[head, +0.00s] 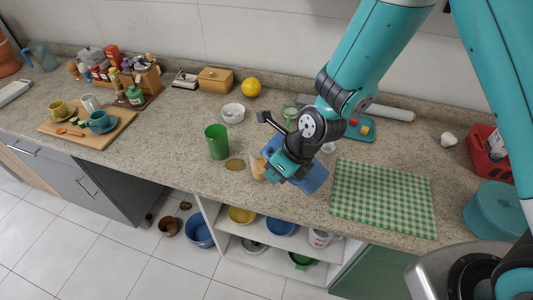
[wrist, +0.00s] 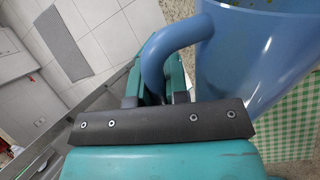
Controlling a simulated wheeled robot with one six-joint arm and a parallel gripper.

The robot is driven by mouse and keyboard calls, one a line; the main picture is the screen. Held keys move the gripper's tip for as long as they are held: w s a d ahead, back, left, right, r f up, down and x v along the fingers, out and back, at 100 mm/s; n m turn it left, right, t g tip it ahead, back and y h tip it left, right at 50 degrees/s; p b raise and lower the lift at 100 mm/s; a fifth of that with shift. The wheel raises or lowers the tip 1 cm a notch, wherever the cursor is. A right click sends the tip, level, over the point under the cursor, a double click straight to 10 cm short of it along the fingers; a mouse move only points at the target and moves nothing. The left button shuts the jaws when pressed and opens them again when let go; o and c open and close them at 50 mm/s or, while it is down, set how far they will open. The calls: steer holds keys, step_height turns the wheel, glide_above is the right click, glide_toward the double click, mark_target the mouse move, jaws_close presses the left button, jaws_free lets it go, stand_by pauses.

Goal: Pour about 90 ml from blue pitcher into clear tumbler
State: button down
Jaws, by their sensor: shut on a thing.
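My gripper (head: 285,163) is shut on the handle of the blue pitcher (head: 314,179) above the front of the counter. In the wrist view the fingers (wrist: 158,88) close around the curved handle, and the pitcher's blue body (wrist: 255,55) fills the upper right. The pitcher looks tilted in the head view; I cannot tell whether anything flows from it. A tan cup-like thing (head: 258,168) stands just left of my gripper, partly hidden. I cannot make out the clear tumbler for certain; a small greenish glass-like thing (head: 290,112) stands behind my wrist.
A green cup (head: 217,142) and a flat brown disc (head: 235,164) are to the left. A white bowl (head: 233,113) and yellow ball (head: 251,88) stand farther back. A green checked cloth (head: 382,198) lies to the right. Open shelves with bowls are below the counter's front edge.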

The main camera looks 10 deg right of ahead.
steer(key=shift+t+y+b, duration=0.3)
steer(key=shift+b, duration=0.05)
steer(key=shift+s, duration=0.1)
stand_by(1.6)
